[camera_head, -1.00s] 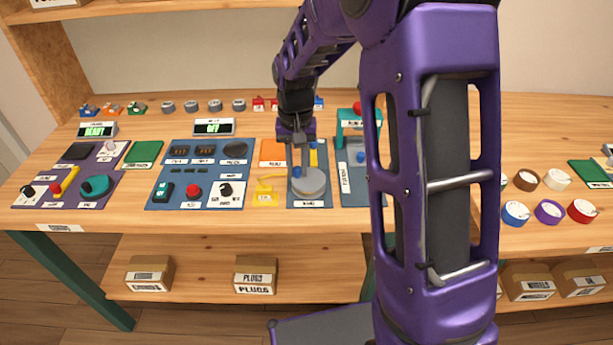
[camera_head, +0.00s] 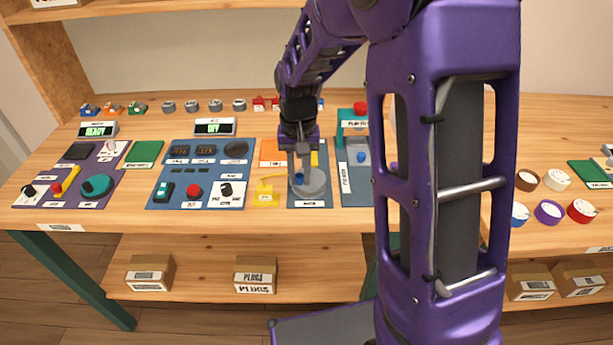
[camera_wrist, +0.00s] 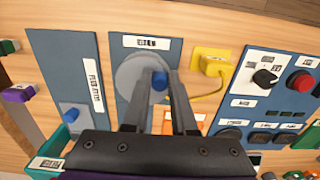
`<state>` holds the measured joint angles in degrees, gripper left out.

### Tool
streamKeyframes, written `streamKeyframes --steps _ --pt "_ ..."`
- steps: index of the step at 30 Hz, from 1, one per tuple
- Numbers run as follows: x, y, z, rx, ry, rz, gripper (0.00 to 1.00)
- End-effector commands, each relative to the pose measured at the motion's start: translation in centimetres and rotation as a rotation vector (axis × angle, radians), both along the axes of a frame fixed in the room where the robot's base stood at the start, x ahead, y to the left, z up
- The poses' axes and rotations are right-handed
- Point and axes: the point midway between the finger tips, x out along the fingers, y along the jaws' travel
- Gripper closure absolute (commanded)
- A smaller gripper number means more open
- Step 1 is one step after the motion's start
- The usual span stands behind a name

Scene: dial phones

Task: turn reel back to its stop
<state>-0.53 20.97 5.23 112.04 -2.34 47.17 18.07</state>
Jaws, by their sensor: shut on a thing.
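The reel (camera_head: 314,187) is a grey disc on a blue panel in the middle of the bench. It also shows in the wrist view (camera_wrist: 134,84). A blue knob (camera_wrist: 160,81) stands on it off its centre, at the disc's left side in the head view. My gripper (camera_wrist: 160,86) is over the reel, its two fingers on either side of the knob and shut on it. In the head view my gripper (camera_head: 299,176) comes down from behind and partly hides the disc and knob. The reel's stop cannot be made out.
A yellow block with a cable (camera_head: 266,192) sits left of the reel panel. A blue panel with a red button (camera_head: 193,190) is further left. A narrow blue panel with a blue knob (camera_head: 361,156) stands to the right. My arm hides part of the bench further right.

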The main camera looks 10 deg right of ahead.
Motion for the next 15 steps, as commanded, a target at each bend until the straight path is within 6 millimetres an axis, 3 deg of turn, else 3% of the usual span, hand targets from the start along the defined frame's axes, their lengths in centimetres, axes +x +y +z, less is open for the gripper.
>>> streamKeyframes --steps 15 --pt "-0.8 -1.7 0.1 -0.005 -0.003 -0.007 0.91"
